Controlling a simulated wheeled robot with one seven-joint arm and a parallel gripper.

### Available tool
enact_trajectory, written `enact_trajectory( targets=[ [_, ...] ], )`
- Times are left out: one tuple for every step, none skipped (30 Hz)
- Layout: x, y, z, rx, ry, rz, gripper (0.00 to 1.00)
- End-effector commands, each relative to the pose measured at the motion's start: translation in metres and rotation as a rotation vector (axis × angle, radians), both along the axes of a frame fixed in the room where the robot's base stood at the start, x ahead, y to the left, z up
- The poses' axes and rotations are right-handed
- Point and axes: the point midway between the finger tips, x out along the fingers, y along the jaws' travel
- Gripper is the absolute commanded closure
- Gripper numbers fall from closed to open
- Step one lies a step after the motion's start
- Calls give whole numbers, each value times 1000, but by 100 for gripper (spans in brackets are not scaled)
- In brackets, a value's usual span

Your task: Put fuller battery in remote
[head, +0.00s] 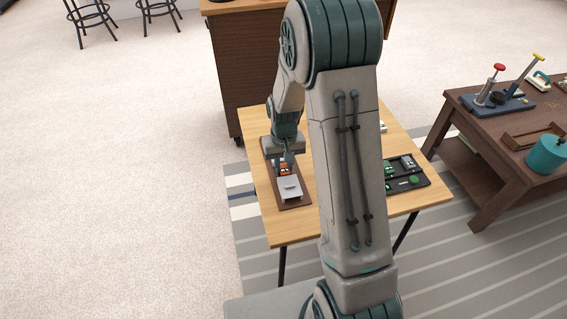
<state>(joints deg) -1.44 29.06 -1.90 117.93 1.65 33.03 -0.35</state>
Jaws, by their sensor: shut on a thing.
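A brown tray (294,204) lies on the left part of the light wooden table (285,233). A pale grey, flat device (289,188), perhaps the remote, lies on it. My gripper (284,161) points down over the far part of this tray and is shut on a small orange piece (284,170), which looks like a battery. The piece is just beyond the grey device; whether it touches anything below is too small to tell. A black tray (407,184) on the table's right holds green and grey items, partly hidden by my arm. Battery charge levels are not readable.
My arm hides the middle of the table. A small white item (383,127) shows at its far right. A brown cabinet (238,80) stands behind. A dark wooden table (480,130) at right holds tools and a teal pot (547,155). The floor at left is clear.

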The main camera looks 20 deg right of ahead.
Motion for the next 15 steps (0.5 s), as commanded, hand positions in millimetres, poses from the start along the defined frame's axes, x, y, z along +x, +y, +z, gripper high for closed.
enact_trajectory(
  targets=[
    [0, 0, 0, 0, 0, 0, 99],
    [0, 0, 0, 0, 0, 0, 99],
    [0, 0, 0, 0, 0, 0, 99],
    [0, 0, 0, 0, 0, 0, 99],
    [0, 0, 0, 0, 0, 0, 99],
    [0, 0, 0, 0, 0, 0, 66],
    [0, 0, 0, 0, 0, 0, 57],
    [0, 0, 0, 0, 0, 0, 51],
    [0, 0, 0, 0, 0, 0, 51],
    [0, 0, 0, 0, 0, 0, 51],
    [0, 0, 0, 0, 0, 0, 51],
    [0, 0, 0, 0, 0, 0, 51],
    [0, 0, 0, 0, 0, 0, 51],
    [0, 0, 0, 0, 0, 0, 51],
    [0, 0, 0, 0, 0, 0, 51]
  ],
)
